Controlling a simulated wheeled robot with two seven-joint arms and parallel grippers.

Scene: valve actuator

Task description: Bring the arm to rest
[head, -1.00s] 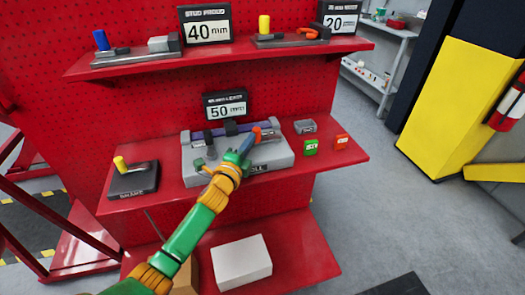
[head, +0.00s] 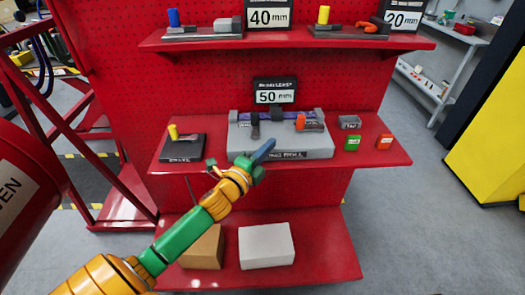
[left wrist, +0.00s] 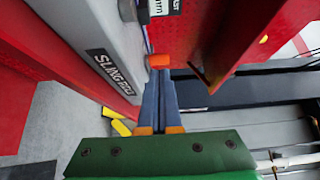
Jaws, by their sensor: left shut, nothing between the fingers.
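My left arm, green and orange, comes in from the lower left of the head view. My left gripper (head: 264,151) is shut and empty, its blue fingers pressed together in front of the grey valve station (head: 285,151) on the middle red shelf. In the left wrist view the shut fingers (left wrist: 159,100) point ahead along the station's grey front (left wrist: 85,25). An orange-red handle end (left wrist: 158,61) shows just beyond the fingertips. In the head view an orange handle (head: 306,122) and a dark lever (head: 255,127) stand on the station. My right gripper is not in view.
The middle shelf (head: 390,155) also holds a dark block with a yellow knob (head: 182,146), a green box (head: 352,144) and a red box (head: 384,142). A white box (head: 266,246) and a brown box (head: 203,248) are on the low shelf. Grey floor is open at right.

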